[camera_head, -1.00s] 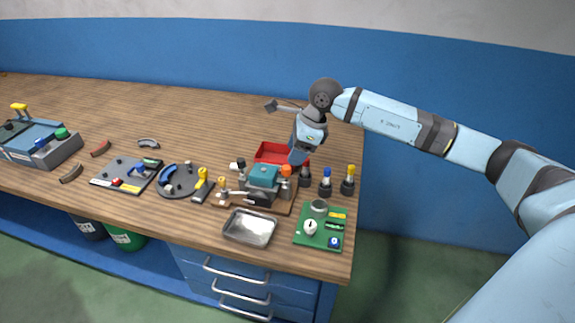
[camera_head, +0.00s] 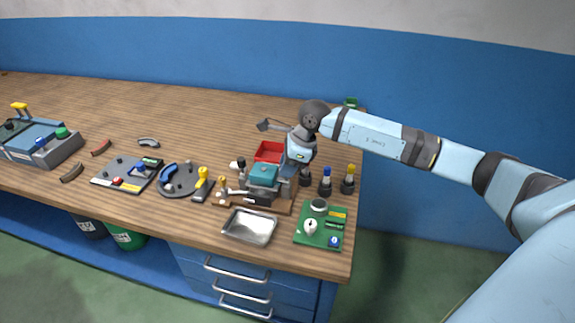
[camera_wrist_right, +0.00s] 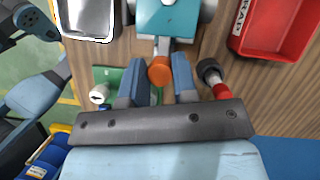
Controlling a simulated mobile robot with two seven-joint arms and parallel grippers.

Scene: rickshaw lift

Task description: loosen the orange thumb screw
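The orange thumb screw (camera_wrist_right: 160,71) shows in the right wrist view at the end of a teal-and-grey fixture (camera_wrist_right: 168,18). In the head view the fixture (camera_head: 263,172) stands near the table's front edge, and my right gripper hides the screw. My right gripper (camera_wrist_right: 158,72) is open, one finger on each side of the screw's head. A gap shows beside the finger on the right; I cannot tell whether the other finger touches. In the head view the right gripper (camera_head: 284,172) points down at the fixture's right end. My left gripper is not in view.
A red bin (camera_head: 269,152) stands behind the fixture. Blue- and yellow-topped posts (camera_head: 325,184) stand to its right. A metal tray (camera_head: 249,227) and a green board (camera_head: 320,236) lie in front. The table's back left is clear.

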